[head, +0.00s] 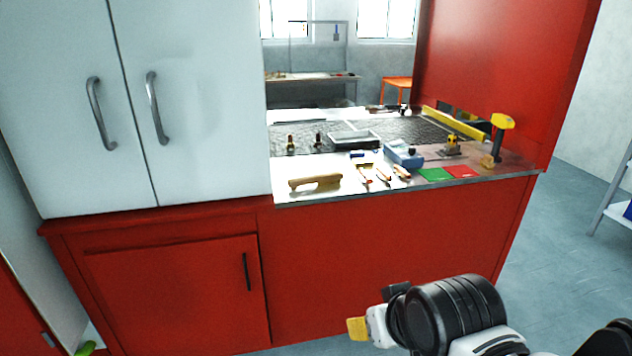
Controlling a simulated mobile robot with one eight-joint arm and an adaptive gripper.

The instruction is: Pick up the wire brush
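A wooden-handled tool (315,183) lies near the front left edge of the red workbench's top in the head view. It may be the wire brush, but its bristles are too small to make out. Several slimmer wooden-handled tools (383,175) lie just to its right, and one of these could also be the brush. My gripper (357,328) is low in front of the bench, well apart from all the tools. Only a yellow tip and a white part of it show, so its opening cannot be read. I see nothing held in it.
The bench top (290,195) also bears a blue tool (404,154), a green sheet (434,174), a red sheet (461,171), a yellow-headed hammer-like tool (501,123) and a grey tray (354,139). A tall white cabinet (200,100) stands at the left. Floor at right is open.

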